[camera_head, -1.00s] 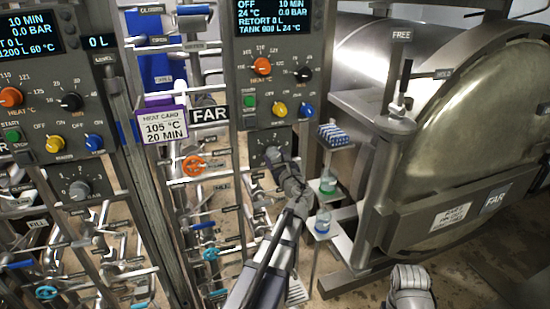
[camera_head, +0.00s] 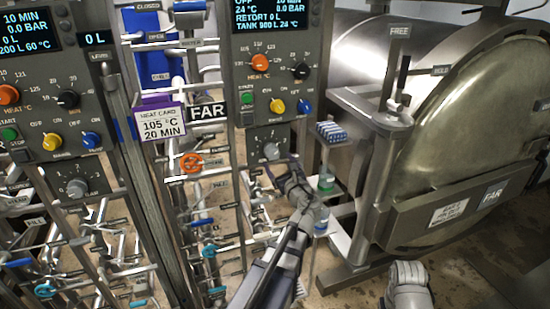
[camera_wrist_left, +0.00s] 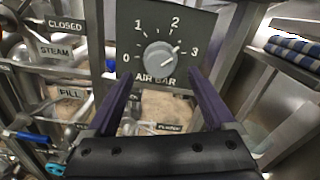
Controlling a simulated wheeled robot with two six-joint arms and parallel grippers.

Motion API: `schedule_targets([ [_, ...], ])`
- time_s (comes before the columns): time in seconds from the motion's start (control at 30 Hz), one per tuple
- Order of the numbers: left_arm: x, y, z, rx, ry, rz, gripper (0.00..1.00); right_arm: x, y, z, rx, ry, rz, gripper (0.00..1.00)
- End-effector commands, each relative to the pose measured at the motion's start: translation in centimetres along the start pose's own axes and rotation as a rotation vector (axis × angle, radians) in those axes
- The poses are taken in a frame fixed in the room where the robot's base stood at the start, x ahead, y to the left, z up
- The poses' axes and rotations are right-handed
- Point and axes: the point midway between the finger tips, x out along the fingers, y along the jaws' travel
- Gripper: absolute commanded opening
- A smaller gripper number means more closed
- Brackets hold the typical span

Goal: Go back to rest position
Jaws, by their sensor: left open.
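My left gripper (camera_head: 292,180) is in the middle of the head view, just below and right of the air bar knob (camera_head: 271,151) on the far control panel. In the left wrist view, the two dark fingers (camera_wrist_left: 168,95) are spread with nothing between them. The grey air bar knob (camera_wrist_left: 161,57) stands beyond the fingertips, apart from them. Its pointer aims to the upper right, between 2 and 3. My right gripper cannot be made out.
The large metal retort (camera_head: 455,130) with its FAR label fills the right side. Pipes with an orange handwheel (camera_head: 190,162) stand left of my arm. A shelf holds a blue-checked cloth (camera_head: 332,132) and bottles close to the gripper. A heat card (camera_head: 162,120) reads 105 °C, 20 MIN.

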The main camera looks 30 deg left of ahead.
Motion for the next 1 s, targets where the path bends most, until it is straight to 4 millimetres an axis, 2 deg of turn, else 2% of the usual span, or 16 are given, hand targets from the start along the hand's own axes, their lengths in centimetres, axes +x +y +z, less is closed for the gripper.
schedule_targets([
  [0.03, -0.8, 0.1, 0.0, 0.0, 0.001, -0.002, 0.88, 0.0, 0.0, 0.0, 0.0, 0.0, 0.0, 0.5],
  [0.2, -1.9, 0.0, 0.0, 0.0, 0.0, 0.0, 0.88, 0.0, 0.0, 0.0, 0.0, 0.0, 0.0, 0.5],
  [0.77, -2.1, 0.0, -0.1, -0.009, 0.004, 0.002, 0.88, 0.0, 0.0, 0.0, 0.0, 0.0, 0.0, 0.5],
  [0.87, -3.0, 0.2, -1.1, -0.103, 0.043, 0.03, 0.88, 0.0, 0.0, 0.0, 0.0, 0.0, 0.0, 0.5],
  [0.97, -5.2, 0.6, -3.8, -0.329, 0.14, 0.113, 0.88, 0.0, 0.0, 0.0, 0.0, 0.0, 0.0, 0.5],
  [1.0, -6.6, 0.9, -5.4, -0.446, 0.194, 0.169, 0.88, 0.0, 0.0, 0.0, 0.0, 0.0, 0.0, 0.5],
])
